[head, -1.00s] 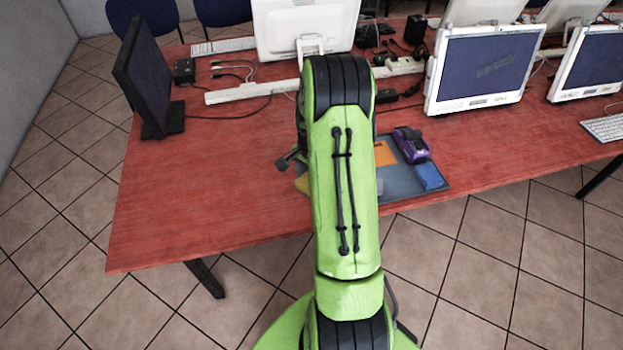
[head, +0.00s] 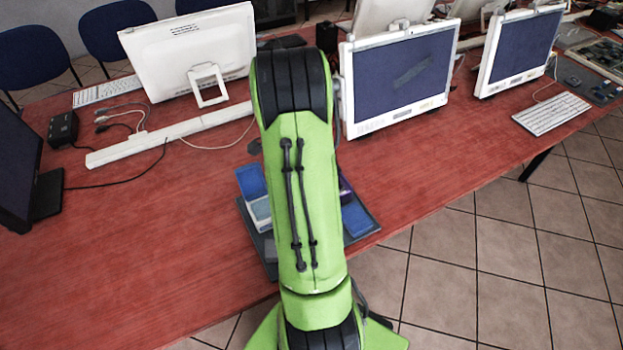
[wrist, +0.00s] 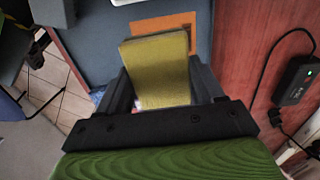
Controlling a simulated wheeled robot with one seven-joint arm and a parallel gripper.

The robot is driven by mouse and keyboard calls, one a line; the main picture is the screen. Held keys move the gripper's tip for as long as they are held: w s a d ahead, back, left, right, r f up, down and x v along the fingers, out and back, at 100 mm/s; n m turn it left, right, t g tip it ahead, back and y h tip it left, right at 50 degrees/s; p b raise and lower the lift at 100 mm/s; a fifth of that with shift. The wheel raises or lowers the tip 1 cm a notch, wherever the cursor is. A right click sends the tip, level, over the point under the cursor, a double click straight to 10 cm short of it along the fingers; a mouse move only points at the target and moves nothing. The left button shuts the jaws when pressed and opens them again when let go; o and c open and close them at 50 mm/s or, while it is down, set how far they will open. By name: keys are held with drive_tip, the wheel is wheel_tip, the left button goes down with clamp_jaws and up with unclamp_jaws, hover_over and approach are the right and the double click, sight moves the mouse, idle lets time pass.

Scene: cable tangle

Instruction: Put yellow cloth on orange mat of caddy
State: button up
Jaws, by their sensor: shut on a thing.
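The yellow cloth (wrist: 158,68) is a flat yellow block-like piece in the wrist view. My gripper (wrist: 160,88) is shut on it, one dark finger at each side. The orange mat (wrist: 165,24) lies on the grey-blue caddy (wrist: 98,22), just beyond the cloth in the wrist view and partly covered by it. In the head view, my green arm hides the gripper, the cloth and the orange mat. The caddy's grey edge (head: 364,229) shows beside the arm on the red table.
Blue items (head: 356,218) lie on the caddy to the right of my arm, and a blue and white container (head: 252,190) shows to its left. Monitors (head: 400,80) and a white cable channel (head: 165,135) stand behind. A black power adapter (wrist: 297,85) with cables lies right in the wrist view.

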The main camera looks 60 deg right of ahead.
wheel_tip(320, 180, down, 10)
drive_tip(key=b, duration=0.2)
drive_tip(key=shift+s+d+r+b, duration=0.15)
drive_tip(key=shift+r+b, duration=0.1)
drive_tip(key=shift+b, duration=0.15)
drive_tip(key=shift+f, duration=0.1)
drive_tip(key=o, duration=1)
